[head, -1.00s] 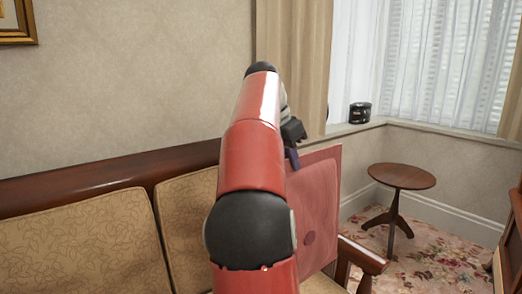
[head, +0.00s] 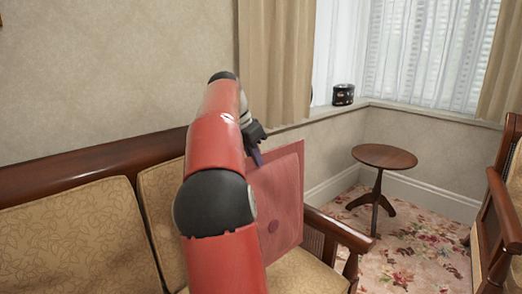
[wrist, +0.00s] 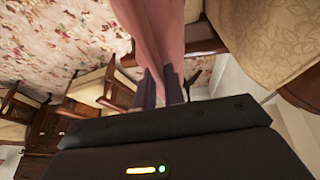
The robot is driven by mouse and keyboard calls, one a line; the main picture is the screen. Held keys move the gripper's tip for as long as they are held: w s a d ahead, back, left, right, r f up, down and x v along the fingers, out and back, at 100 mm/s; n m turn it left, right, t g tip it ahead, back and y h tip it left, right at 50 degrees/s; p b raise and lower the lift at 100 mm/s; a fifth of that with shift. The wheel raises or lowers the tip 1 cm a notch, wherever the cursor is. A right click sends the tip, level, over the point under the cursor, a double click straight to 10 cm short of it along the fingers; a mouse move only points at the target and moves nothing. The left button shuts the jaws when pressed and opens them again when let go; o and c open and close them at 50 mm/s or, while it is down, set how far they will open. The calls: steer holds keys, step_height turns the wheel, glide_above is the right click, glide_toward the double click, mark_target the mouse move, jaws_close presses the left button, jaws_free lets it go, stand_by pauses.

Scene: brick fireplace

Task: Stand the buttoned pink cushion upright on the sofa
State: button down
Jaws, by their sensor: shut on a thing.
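The pink cushion (head: 278,200) stands roughly upright, with a button showing low on its face. It is at the right end of the sofa (head: 70,240), near the wooden armrest. My gripper (head: 258,157) is shut on the cushion's upper left edge. In the wrist view my gripper (wrist: 160,88) has its two fingers closed on the pink cushion (wrist: 155,35), which extends away from them. My arm hides the cushion's left part. I cannot tell whether its lower edge touches the seat.
A small round wooden table (head: 384,157) stands right of the sofa on the floral carpet (head: 410,240). A wooden chair (head: 497,215) is at the right edge. A dark round object (head: 343,94) sits on the window sill. The left of the sofa seat looks clear.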

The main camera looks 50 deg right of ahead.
steer(key=w+f, duration=0.2)
steer(key=f, duration=0.1)
steer(key=shift+w+d, duration=0.1)
steer(key=shift+w, duration=0.2)
steer(key=shift+f+b, duration=0.85)
steer(key=shift+f, duration=0.2)
steer(key=shift+w+d+g+p, duration=0.15)
steer(key=shift+w+g+p, duration=0.25)
steer(key=shift+w+p, duration=0.6)
steer(key=shift+w+f, duration=0.15)
steer(key=shift+w, duration=0.3)
steer(key=shift+w+d+f, duration=0.1)
steer(key=shift+w+f, duration=0.05)
steer(key=shift+w, duration=0.65)
steer(key=shift+w+d+f, duration=0.1)
steer(key=shift+w, duration=0.7)
steer(key=shift+w+d+f, duration=0.1)
steer(key=shift+w+f, duration=0.05)
steer(key=shift+w, duration=0.65)
steer(key=c, duration=1.4)
jaws_free()
